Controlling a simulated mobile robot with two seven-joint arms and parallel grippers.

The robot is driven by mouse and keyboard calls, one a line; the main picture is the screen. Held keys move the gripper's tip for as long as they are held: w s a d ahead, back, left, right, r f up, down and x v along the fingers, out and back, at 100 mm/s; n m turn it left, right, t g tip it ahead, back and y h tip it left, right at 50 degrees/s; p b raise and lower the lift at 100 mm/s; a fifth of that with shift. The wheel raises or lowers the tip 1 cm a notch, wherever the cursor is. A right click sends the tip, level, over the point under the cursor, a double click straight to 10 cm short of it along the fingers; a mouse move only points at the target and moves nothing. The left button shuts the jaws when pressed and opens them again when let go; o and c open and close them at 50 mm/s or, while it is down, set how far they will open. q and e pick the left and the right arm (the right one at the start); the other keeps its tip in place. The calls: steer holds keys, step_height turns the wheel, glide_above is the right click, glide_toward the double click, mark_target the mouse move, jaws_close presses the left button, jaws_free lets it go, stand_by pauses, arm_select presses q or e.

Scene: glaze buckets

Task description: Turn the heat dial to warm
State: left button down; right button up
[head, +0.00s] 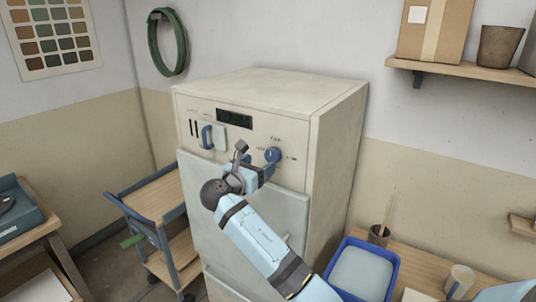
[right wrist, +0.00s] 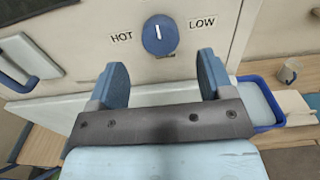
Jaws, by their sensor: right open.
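The heat dial (head: 272,155) is a round blue knob on the front panel of a cream cabinet (head: 325,150). In the right wrist view the dial (right wrist: 159,36) has a white mark that points about straight up. HOT is printed to its left and LOW to its right; lettering above it in the head view is too small to read. My right gripper (head: 255,162) is open and empty in front of the panel. In the right wrist view its two blue fingers (right wrist: 162,68) stand either side of and below the dial, apart from it. My left gripper is out of view.
A blue handle (head: 206,137) and a dark display (head: 234,118) are on the panel left of the dial. A cart (head: 150,195) stands left of the cabinet. A blue tub (head: 391,262) stands on a bench at right. A shelf (head: 460,70) is above it.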

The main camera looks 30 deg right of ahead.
mark_target(271, 156)
steer(key=x, duration=0.4)
steer(key=shift+w+d+p, duration=0.15)
steer(key=shift+d+p, duration=0.15)
steer(key=shift+p, duration=0.1)
steer(key=shift+w+d, duration=0.25)
steer(key=shift+d, duration=0.4)
steer(key=shift+c, duration=0.4)
steer(key=c, duration=0.8)
steer(key=shift+c, duration=0.2)
